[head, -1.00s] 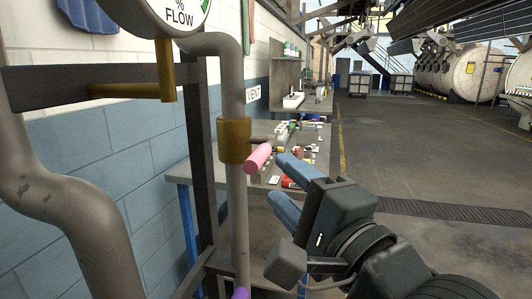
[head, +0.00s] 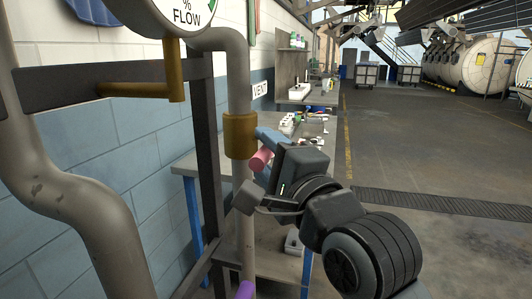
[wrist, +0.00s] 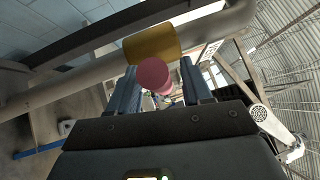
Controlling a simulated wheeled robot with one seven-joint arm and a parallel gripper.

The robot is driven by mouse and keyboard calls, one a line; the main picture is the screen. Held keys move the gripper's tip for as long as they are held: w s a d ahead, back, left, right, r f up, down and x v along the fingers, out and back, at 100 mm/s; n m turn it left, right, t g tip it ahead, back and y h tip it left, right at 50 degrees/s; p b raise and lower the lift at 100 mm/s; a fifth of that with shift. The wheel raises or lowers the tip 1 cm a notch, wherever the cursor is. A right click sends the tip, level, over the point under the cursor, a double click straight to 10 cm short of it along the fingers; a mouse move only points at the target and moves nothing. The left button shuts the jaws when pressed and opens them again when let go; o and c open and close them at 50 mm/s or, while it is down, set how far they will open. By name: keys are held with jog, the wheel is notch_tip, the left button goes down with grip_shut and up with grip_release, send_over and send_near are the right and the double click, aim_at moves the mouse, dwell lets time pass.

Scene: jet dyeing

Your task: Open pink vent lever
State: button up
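The pink vent lever (head: 260,160) sticks out from a brass-coloured valve body (head: 240,135) on a vertical grey pipe, beside a "VENT" sign (head: 260,90). My gripper (head: 268,152) is at the lever, with its blue fingers partly hidden behind the lever and the dark gripper body. In the wrist view the round pink lever end (wrist: 153,75) sits between the two open fingers (wrist: 160,67), nearer the left one. A gap shows on the right side; contact on the left is unclear. The brass valve body (wrist: 152,43) is just beyond the fingertips.
A thick grey pipe (head: 85,210) and a dark frame post (head: 208,150) stand at the left. A flow gauge (head: 185,12) hangs above. A purple handle (head: 245,290) is below. A cluttered workbench (head: 300,150) stands behind the lever. The floor to the right is clear.

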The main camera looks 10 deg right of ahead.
grip_shut()
dwell(0.5)
